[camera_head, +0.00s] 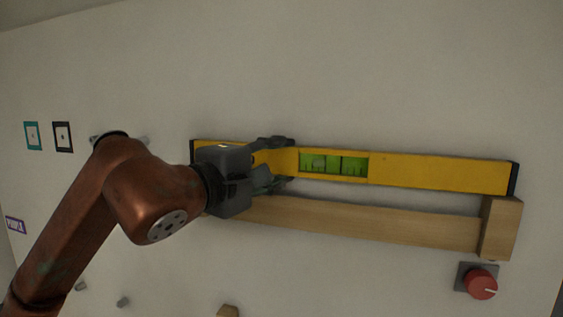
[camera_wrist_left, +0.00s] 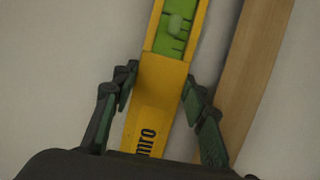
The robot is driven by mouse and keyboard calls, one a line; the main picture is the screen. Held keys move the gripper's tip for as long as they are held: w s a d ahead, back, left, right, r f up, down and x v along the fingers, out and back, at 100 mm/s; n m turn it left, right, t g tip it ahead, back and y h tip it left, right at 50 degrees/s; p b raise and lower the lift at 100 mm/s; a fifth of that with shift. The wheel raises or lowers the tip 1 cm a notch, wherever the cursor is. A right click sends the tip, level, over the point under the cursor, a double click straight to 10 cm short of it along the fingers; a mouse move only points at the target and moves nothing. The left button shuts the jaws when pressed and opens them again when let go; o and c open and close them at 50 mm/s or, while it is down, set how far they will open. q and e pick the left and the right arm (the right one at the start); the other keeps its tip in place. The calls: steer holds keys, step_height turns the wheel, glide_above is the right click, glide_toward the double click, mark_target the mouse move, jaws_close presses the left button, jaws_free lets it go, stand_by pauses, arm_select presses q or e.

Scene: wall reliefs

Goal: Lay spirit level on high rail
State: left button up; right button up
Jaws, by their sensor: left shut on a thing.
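The yellow spirit level (camera_head: 430,172) with black end caps and a green vial window lies lengthwise along the wall. My left gripper (camera_head: 285,163) is shut on it left of the vial, one finger above and one below. The left wrist view shows the level (camera_wrist_left: 160,100) between the fingers (camera_wrist_left: 160,78). The wooden rail (camera_head: 370,222) runs just below the level, with a gap between them. The level's right end is just above the rail's right end block (camera_head: 501,228); I cannot tell whether they touch. My arm hides the rail's left end. My right gripper is not in view.
A red knob (camera_head: 480,284) on a dark plate is below the rail's right end. Teal and black framed squares (camera_head: 33,136) and a purple label (camera_head: 15,225) are at the left. A wooden piece (camera_head: 228,311) shows at the bottom edge. The wall above the level is bare.

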arm_select(q)
steer(key=shift+f, duration=0.15)
stand_by(0.3)
steer(key=o, duration=1.6)
